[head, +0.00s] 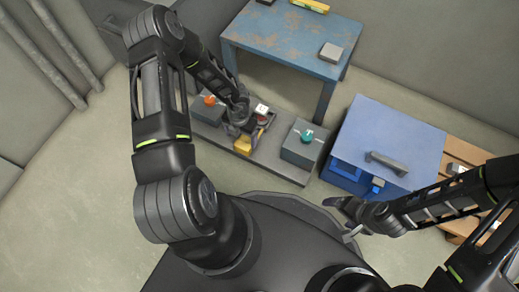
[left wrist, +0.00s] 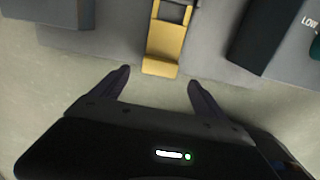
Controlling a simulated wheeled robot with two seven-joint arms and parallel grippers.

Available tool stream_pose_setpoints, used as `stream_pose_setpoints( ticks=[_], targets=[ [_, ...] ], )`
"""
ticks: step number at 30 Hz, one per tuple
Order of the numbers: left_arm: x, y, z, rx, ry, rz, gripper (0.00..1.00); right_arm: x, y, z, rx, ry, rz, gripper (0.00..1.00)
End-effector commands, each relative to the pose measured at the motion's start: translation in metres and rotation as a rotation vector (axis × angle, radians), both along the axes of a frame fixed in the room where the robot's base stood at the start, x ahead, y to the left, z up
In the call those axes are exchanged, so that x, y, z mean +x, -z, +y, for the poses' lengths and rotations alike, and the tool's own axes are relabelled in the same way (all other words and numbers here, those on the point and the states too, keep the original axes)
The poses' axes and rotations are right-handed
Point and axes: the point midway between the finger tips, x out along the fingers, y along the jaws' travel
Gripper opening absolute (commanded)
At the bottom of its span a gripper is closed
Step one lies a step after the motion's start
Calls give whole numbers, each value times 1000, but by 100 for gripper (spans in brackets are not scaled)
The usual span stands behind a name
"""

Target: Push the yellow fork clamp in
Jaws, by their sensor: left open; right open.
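The yellow fork clamp (head: 243,145) sits at the front edge of a low grey bench, in the middle between two grey boxes. In the left wrist view the yellow clamp (left wrist: 163,52) stands upright in the picture, with a dark slot in its upper part. My left gripper (head: 238,130) is over the bench next to the clamp. In the left wrist view the open, empty fingers of my left gripper (left wrist: 158,84) lie to either side of the clamp's near end, apart from it. My right gripper (head: 347,212) is open and empty at the right, away from the bench.
A grey box with an orange knob (head: 209,100) stands left of the clamp. A grey box with a teal knob (head: 307,136) stands right. A blue cabinet (head: 392,135) is further right. A worn blue table (head: 293,42) stands behind. Bare floor lies in front.

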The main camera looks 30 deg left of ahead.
Motion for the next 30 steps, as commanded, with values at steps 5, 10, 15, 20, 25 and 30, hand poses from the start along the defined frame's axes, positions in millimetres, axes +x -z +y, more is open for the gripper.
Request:
stream_pose_setpoints(
  ticks=[5,10,15,20,25,30],
  targets=[
    [0,0,1,-2,-24,2,84,1,0,0,0,0,-2,84],
    [0,1,1,-2,-21,2,84,1,0,0,0,0,-2,84],
    [0,11,1,-2,-19,3,84,1,7,0,-1,0,-3,84],
    [-1,34,1,-2,-18,4,84,3,21,1,-2,3,-8,84],
    [-1,62,0,-2,-17,4,84,6,35,0,0,6,-12,84],
    [0,77,0,-2,-17,3,84,7,41,-1,2,7,-13,84]
  ],
)
